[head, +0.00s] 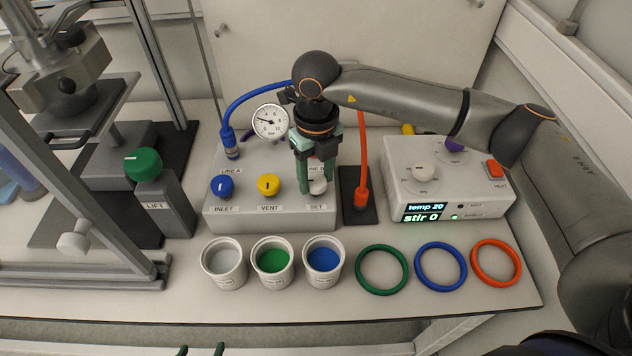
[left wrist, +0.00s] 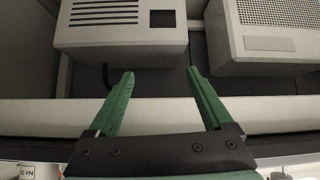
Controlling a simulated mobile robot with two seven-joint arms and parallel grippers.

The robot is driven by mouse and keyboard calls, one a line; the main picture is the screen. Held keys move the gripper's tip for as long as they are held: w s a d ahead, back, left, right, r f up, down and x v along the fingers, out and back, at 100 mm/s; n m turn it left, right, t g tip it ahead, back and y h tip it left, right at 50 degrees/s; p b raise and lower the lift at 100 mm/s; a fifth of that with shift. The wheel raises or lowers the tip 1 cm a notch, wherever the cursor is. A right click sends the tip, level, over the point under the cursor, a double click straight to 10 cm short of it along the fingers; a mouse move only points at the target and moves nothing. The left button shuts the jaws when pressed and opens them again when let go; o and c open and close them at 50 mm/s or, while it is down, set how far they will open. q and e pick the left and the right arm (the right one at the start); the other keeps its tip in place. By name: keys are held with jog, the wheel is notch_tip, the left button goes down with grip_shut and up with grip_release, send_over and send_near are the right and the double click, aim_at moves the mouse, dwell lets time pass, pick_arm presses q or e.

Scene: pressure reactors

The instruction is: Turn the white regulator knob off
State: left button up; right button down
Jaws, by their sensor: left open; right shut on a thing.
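The white regulator knob (head: 318,187) sits above the SET label on the right of the grey gas panel (head: 268,219). My right gripper (head: 318,188) reaches down from above with its green fingers shut on this knob, which they partly hide. The knob's pointer mark cannot be made out. My left gripper (head: 201,350) shows only its green fingertips at the bottom edge of the head view. In the left wrist view it is open and empty (left wrist: 160,75), with grey boxed equipment beyond it.
The panel also carries a blue INLET knob (head: 222,187), a yellow VENT knob (head: 268,185) and a pressure gauge (head: 270,121). Several cups and rings line the front. An orange hose (head: 362,150) and a hotplate stirrer (head: 468,201) stand right of my right gripper.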

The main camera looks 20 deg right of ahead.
jog(key=n+b, duration=0.2)
jog(key=n, duration=0.1)
jog(key=shift+f+n+b, duration=0.1)
jog(key=shift+n+b, duration=0.2)
jog(key=shift+n, duration=0.1)
jog(key=shift+n+b, duration=0.6)
jog(key=shift+n, duration=0.3)
jog(key=shift+n+b, duration=0.5)
jog(key=shift+n, duration=0.4)
jog(key=n+b, duration=0.1)
jog(key=n, duration=0.1)
jog(key=shift+w+n, duration=0.1)
jog(key=shift+n, duration=0.3)
jog(key=n+b, duration=0.1)
jog(key=n, duration=0.1)
jog(key=shift+n+b, duration=0.3)
jog(key=shift+n, duration=0.4)
jog(key=shift+n+b, duration=0.5)
jog(key=shift+n, duration=0.6)
pick_arm(q)
jog(key=w+d+f+h, duration=0.1)
jog(key=w+d+f, duration=0.1)
jog(key=f, duration=0.4)
jog(key=shift+d+m, duration=0.4)
jog(key=shift+d, duration=0.4)
pick_arm(e)
jog(key=shift+n, duration=0.6)
jog(key=shift+r, duration=0.2)
